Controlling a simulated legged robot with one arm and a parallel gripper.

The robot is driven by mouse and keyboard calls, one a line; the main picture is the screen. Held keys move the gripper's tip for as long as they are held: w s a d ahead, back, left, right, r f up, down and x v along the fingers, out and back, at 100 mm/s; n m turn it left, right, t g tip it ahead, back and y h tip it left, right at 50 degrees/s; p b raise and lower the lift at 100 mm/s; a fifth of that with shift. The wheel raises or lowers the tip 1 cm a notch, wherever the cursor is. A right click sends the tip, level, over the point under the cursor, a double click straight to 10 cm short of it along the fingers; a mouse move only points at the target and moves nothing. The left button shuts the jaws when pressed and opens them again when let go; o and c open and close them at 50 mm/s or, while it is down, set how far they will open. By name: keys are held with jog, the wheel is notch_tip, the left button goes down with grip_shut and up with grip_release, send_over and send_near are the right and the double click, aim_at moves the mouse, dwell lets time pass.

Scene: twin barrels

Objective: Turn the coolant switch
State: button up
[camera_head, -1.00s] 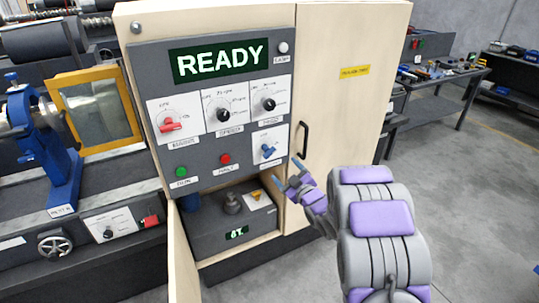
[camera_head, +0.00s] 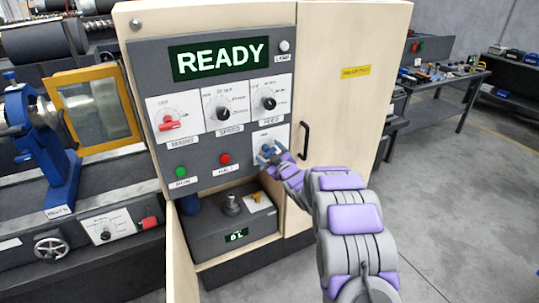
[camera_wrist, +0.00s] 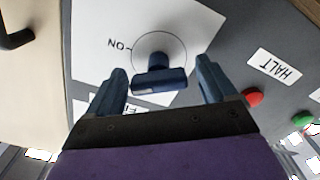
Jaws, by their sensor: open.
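The coolant switch is a blue handle (camera_wrist: 160,78) on a white plate at the lower right of the grey control panel (camera_head: 200,150). In the wrist view a printed ON mark shows beside its dial circle. My gripper (camera_wrist: 165,88) is open, with one blue finger on each side of the blue handle. I cannot tell whether the fingers touch it. In the head view my gripper (camera_head: 270,155) is at the switch and partly hides it.
A red switch (camera_head: 170,123) and two black knobs (camera_head: 222,113) share the panel. A green button (camera_head: 182,172) and a red HALT button (camera_head: 224,159) sit left of my gripper. A black door handle (camera_head: 304,140) is close on the right. The display reads READY.

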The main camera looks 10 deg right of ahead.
dwell(0.3)
jog(key=c, duration=1)
jog(key=shift+w+r+m+p, duration=0.15)
jog(key=shift+m+p, duration=0.25)
jog(key=shift+p, duration=0.45)
jog(key=shift+r+p, duration=0.15)
jog(key=shift+p, duration=0.25)
jog(key=m+p, duration=0.2)
jog(key=p, duration=0.2)
jog(key=shift+r+m, duration=0.1)
jog(key=shift+m, duration=0.3)
jog(key=m+p, duration=0.3)
jog(key=shift+d+p, duration=0.1)
jog(key=shift+p, duration=0.2)
